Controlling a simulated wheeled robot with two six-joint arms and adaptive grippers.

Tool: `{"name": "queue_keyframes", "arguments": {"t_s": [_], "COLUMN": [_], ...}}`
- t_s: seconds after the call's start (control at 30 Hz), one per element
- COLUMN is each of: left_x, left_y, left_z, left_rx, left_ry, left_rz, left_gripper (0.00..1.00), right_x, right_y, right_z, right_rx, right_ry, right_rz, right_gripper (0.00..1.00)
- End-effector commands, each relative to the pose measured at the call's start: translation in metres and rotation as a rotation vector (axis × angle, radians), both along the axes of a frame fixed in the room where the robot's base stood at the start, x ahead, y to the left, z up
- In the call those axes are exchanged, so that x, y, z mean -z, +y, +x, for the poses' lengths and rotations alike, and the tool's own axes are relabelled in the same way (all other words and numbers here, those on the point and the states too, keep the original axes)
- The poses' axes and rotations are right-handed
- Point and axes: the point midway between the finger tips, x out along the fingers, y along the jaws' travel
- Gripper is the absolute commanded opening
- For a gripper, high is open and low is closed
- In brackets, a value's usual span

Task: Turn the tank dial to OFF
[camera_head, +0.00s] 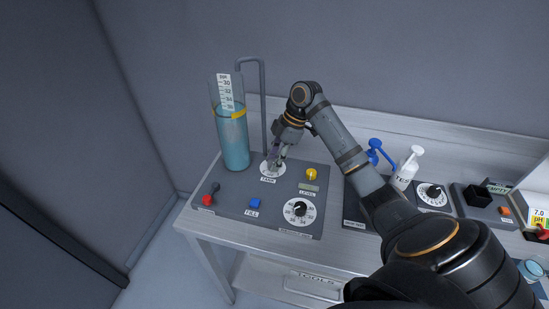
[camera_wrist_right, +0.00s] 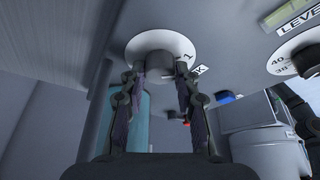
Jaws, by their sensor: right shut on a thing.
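The tank dial (camera_head: 264,172) is a white disc marked TANK on the grey panel, in front of the clear cylinder. My right gripper (camera_head: 277,158) reaches down over it from the right and covers most of it. In the right wrist view the dial's white disc (camera_wrist_right: 186,42) shows around a grey knob (camera_wrist_right: 158,66). My right gripper (camera_wrist_right: 160,82) has one finger on each side of the knob and is shut on it. The knob's pointer and the OFF mark cannot be made out. My left gripper is in neither view.
Bottles and instruments stand right.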

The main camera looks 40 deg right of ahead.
Motion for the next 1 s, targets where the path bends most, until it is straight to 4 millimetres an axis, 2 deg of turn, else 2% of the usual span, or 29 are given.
{"name": "queue_keyframes", "arguments": {"t_s": [0.27,0.7,1.0], "left_x": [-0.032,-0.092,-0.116], "left_y": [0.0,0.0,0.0], "left_z": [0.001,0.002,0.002], "left_rx": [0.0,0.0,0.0], "left_ry": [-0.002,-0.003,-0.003], "left_rz": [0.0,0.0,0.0], "left_gripper": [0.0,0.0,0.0], "right_x": [-0.006,-0.006,-0.003], "right_y": [0.001,0.002,0.003], "right_z": [-0.002,-0.004,-0.004], "right_rx": [0.148,0.512,0.684], "right_ry": [0.004,0.004,0.004], "right_rz": [-0.001,0.0,0.001], "right_gripper": [0.0,0.0,0.0]}}
